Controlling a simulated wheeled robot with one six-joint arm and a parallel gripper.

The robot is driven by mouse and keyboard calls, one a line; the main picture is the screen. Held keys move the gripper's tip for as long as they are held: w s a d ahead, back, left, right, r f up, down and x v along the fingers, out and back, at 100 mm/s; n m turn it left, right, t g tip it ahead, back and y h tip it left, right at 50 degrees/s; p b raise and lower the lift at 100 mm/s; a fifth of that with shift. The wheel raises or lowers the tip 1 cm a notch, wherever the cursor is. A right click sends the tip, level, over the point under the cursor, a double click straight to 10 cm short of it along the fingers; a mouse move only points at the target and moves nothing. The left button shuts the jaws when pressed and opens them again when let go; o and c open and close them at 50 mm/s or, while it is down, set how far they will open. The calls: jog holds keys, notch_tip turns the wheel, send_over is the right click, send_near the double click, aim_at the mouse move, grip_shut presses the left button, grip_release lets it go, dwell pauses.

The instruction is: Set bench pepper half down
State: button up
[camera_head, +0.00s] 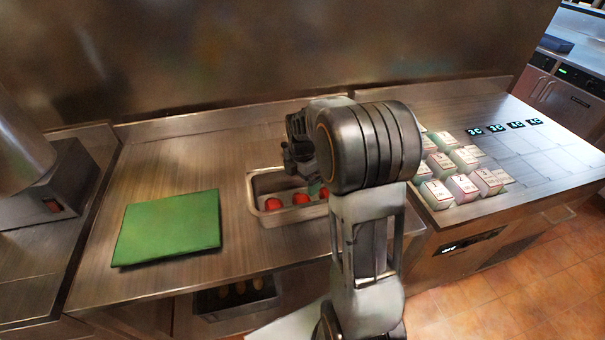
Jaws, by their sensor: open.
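Red rounded pieces that look like pepper halves lie in a shallow metal tray (262,222) on the steel bench. One red piece (273,204) is at the left, another (300,198) is in the middle, and a third (323,193) is partly hidden by my arm. My gripper (308,180) is open over the tray, close to its far side. My arm hides part of the gripper and the tray's right part. I see no pepper half between the jaws. I cannot tell whether the gripper touches a piece.
A green board (168,228) lies flat on the bench to the left, empty. Several white and pink labelled blocks (462,187) stand on the counter at the right, beside lit displays (497,128). A steel wall runs behind. A dark bin (237,297) sits on a shelf below.

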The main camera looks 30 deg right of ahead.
jog(key=s+a+r+m+t, duration=0.2)
jog(key=s+a+r+m, duration=0.2)
jog(key=s+m, duration=0.4)
jog(key=s+a+r+m+t, duration=0.2)
jog(key=s+a+r+m, duration=0.3)
jog(key=s+m, duration=0.3)
jog(key=r+m, duration=0.1)
jog(key=m, duration=0.3)
jog(key=shift+s+r+m+t, duration=0.15)
jog(key=shift+r+m+t, duration=0.1)
jog(key=shift+m+t, duration=0.05)
